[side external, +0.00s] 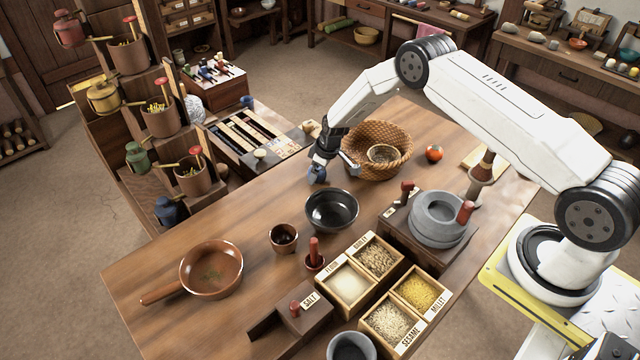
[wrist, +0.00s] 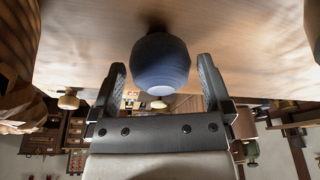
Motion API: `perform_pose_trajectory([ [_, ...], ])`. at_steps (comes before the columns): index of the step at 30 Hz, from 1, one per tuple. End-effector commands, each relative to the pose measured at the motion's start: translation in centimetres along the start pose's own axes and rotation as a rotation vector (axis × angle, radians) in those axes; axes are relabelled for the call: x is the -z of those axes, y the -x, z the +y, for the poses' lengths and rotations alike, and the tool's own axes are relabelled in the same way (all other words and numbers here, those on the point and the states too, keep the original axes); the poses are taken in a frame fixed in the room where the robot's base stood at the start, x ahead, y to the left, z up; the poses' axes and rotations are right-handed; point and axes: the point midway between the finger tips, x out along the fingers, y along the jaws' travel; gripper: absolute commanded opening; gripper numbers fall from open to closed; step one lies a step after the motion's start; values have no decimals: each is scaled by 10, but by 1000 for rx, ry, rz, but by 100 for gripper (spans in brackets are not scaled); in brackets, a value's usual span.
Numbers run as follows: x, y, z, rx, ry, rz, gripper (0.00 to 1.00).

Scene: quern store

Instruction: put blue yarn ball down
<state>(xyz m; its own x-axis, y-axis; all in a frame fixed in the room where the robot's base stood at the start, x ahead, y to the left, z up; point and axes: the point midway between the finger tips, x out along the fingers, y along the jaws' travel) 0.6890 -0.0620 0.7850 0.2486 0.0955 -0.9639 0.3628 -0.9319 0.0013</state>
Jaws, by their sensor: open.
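The blue yarn ball (side external: 317,173) rests on the wooden table (side external: 225,215), left of the woven basket and behind the black bowl. In the wrist view the ball (wrist: 160,62) sits at the mouth of my gripper (wrist: 162,72), with one finger on each side. The fingers are open, with visible gaps between them and the ball. In the side view my gripper (side external: 330,165) is low over the table at the ball, which partly shows beside the fingers.
A woven basket (side external: 402,163) with a smaller bowl in it stands close on the right. A black bowl (side external: 332,222) is just in front. A tomato (side external: 434,153), stone quern (side external: 441,217) and grain boxes (side external: 382,300) stand further right and front. Table left of the ball is clear.

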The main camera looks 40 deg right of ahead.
Motion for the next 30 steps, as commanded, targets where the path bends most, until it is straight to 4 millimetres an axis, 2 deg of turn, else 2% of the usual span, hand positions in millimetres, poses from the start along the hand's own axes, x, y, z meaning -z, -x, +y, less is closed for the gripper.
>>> perform_pose_trajectory([
  [21,0,82,0,-2,0,2,100],
  [30,0,105,0,0,0,0,100],
])
